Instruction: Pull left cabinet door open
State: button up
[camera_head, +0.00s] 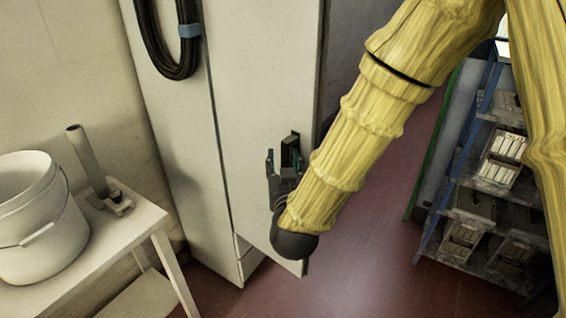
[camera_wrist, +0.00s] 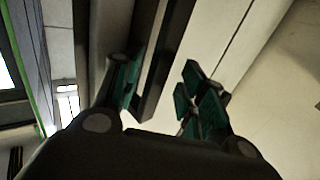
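The cream cabinet (camera_head: 172,130) stands left of centre in the head view. Its door (camera_head: 250,95) stands partly open: its bottom edge angles outward from the cabinet base. A dark handle (camera_head: 291,150) sits near the door's free edge. My gripper (camera_head: 284,168) is at the handle, with my arm partly covering the door edge. In the wrist view my gripper (camera_wrist: 160,95) has its green-padded fingers apart. A dark upright bar, apparently the handle (camera_wrist: 158,60), lies between them, nearer the left finger. Contact with it cannot be told.
A black cable loop (camera_head: 178,45) hangs on the cabinet. A white bucket (camera_head: 35,220) stands on a small table (camera_head: 110,240) at the left. A shelf rack (camera_head: 465,215) with boxes stands at the right. Red floor (camera_head: 365,270) lies clear between cabinet and rack.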

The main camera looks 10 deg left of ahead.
jog(key=shift+a, duration=0.1)
jog(key=v, duration=0.7)
jog(key=shift+s, duration=0.3)
jog(key=s+d+f+m+g+h+p, duration=0.1)
jog(key=s+d+f+g, duration=0.3)
jog(key=f, duration=0.6)
jog(key=d+f+g+h, duration=0.1)
jog(key=d+f+g, duration=0.1)
jog(key=d+f, duration=0.6)
jog(key=s+d+f+m+g+h+p, duration=0.1)
jog(key=s+d+f+g, duration=0.2)
jog(key=f, duration=0.8)
jog(key=s+d+f+g+h, duration=0.1)
jog(key=s+d+f+g, duration=0.3)
jog(key=s+d+f, duration=0.4)
jog(key=s+d+f+m+g, duration=0.1)
jog(key=s+d+f+g, duration=0.3)
jog(key=s+d+f, duration=0.4)
jog(key=s+d, duration=0.1)
jog(key=s, duration=0.5)
jog(key=shift+d+f+m+h+p, duration=0.2)
jog(key=shift+d+m+h+p, duration=0.1)
jog(key=shift+d+h+p, duration=0.1)
